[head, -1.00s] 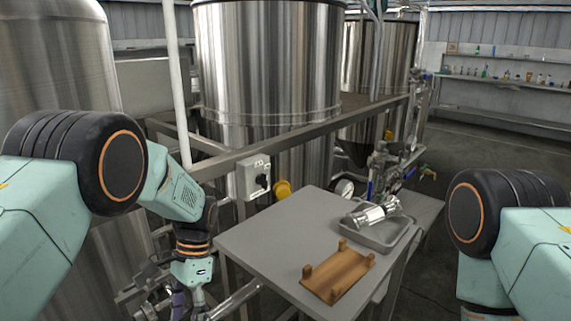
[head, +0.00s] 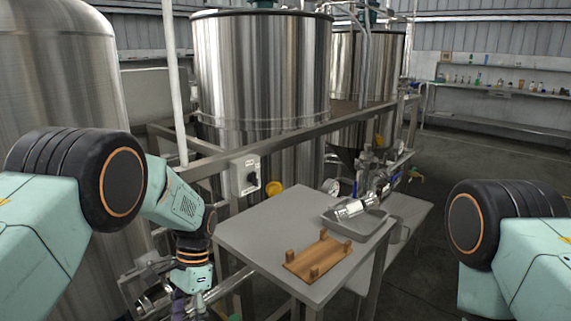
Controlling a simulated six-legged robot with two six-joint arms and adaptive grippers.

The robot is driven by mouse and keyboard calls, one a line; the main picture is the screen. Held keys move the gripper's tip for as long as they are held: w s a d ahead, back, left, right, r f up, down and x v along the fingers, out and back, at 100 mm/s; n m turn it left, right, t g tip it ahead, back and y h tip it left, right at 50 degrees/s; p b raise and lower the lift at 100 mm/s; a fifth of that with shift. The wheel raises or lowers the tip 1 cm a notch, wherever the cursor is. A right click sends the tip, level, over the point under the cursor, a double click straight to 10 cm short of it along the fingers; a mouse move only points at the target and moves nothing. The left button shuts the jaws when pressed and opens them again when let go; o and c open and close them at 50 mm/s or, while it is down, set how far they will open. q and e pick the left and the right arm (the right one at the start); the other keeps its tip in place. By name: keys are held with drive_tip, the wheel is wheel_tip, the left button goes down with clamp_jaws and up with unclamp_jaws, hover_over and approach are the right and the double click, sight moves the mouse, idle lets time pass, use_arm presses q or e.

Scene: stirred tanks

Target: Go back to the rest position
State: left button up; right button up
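My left arm comes in from the left and hangs down beside the table's left side. Its gripper (head: 188,307) is at the bottom edge, partly cut off, and its fingers are too hidden to tell open from shut. Only the upper part of my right arm shows at the right edge; its gripper is out of view. A grey table (head: 262,232) stands in front of me. On it are a brown wooden rack with short upright pegs (head: 318,259) and a grey metal tray (head: 357,229). A shiny metal cylinder (head: 352,209) lies tilted in the tray.
Large steel tanks (head: 262,70) stand behind the table, with a metal rail and a switch box (head: 245,176) in front. Another steel tank (head: 62,85) is close on the left. Valves and pipes (head: 375,170) are behind the tray. Open floor (head: 470,155) lies to the right.

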use_arm(q)
wheel_tip(320, 180, down, 6)
drive_tip(key=w+f+n+t, duration=0.1)
drive_tip(key=w+n+t, duration=0.1)
drive_tip(key=w+t, duration=0.15)
drive_tip(key=s+a+f+n+t+h, duration=0.1)
drive_tip(key=s+f+n+t, duration=0.25)
drive_tip(key=s+f, duration=0.5)
drive_tip(key=s+a+r+n+g, duration=0.1)
drive_tip(key=s+r+n+g, duration=0.1)
drive_tip(key=s, duration=2.5)
drive_tip(key=shift+s+a+n, duration=0.2)
drive_tip(key=shift+a+n, duration=0.15)
drive_tip(key=shift+n, duration=0.3)
drive_tip(key=shift+c, duration=0.2)
